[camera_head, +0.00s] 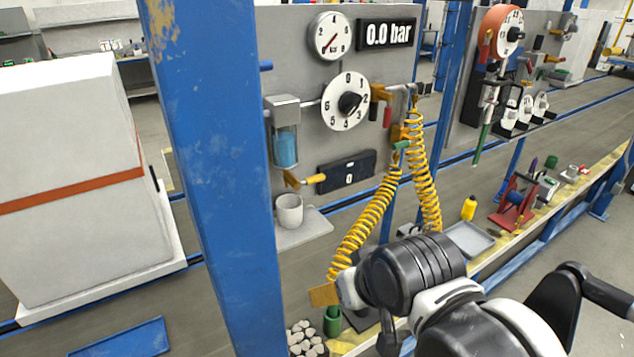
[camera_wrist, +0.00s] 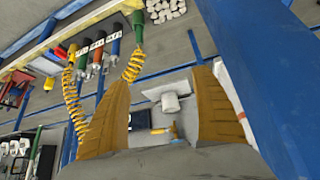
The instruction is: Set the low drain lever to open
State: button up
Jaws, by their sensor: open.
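The low drain lever (camera_head: 316,179) has a yellow handle at the foot of the grey panel, beneath the filter bowl with blue liquid (camera_head: 285,148). Its handle points right, roughly level, from a brass fitting (camera_head: 292,180). In the wrist view, which is turned over, the lever (camera_wrist: 160,131) shows between my fingers, beyond them. My gripper (camera_wrist: 162,76) is open and empty, its tan fingers wide apart. In the head view my gripper (camera_head: 325,294) is low and in front of the panel, below the lever and apart from it. Part of it is hidden by my wrist.
A white mug (camera_head: 289,211) stands on a small shelf (camera_head: 305,235) just below the lever. Yellow coiled hoses (camera_head: 366,225) hang right of it, close to my arm. A blue post (camera_head: 215,170) stands left.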

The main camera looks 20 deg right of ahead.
aim_at(315, 179)
jog(key=shift+w+m, duration=0.25)
jog(key=shift+m, duration=0.15)
jog(key=c, duration=0.5)
jog(key=w+m, duration=0.4)
jog(key=m, duration=0.1)
jog(key=shift+w+a+r+t+y, duration=0.2)
jog(key=shift+r+t+y, duration=0.1)
jog(key=shift+y, duration=0.1)
grip_shut()
jog(key=w+d+f+m+t+y+b, duration=0.15)
jog(key=w+d+m, duration=0.25)
jog(key=w+m, duration=0.8)
jog(key=w+d+f+m+t+b, duration=0.1)
jog(key=w+d+m+t, duration=0.25)
jog(key=w+m, duration=0.85)
jog(key=w+f+m+b, duration=0.1)
jog(key=w+f+m, duration=0.1)
jog(key=w+a+f+m+b, duration=0.1)
jog(key=w+f+m+b, duration=0.1)
jog(key=shift+a, duration=0.2)
jog(key=shift+w, duration=0.45)
jog(key=shift+s+r+b, duration=0.15)
jog(key=shift+s+r, duration=0.1)
jog(key=shift+r, duration=0.75)
jog(key=shift+s+r+b, duration=0.15)
jog(key=shift+s+r, duration=0.05)
jog(key=shift+r, duration=0.75)
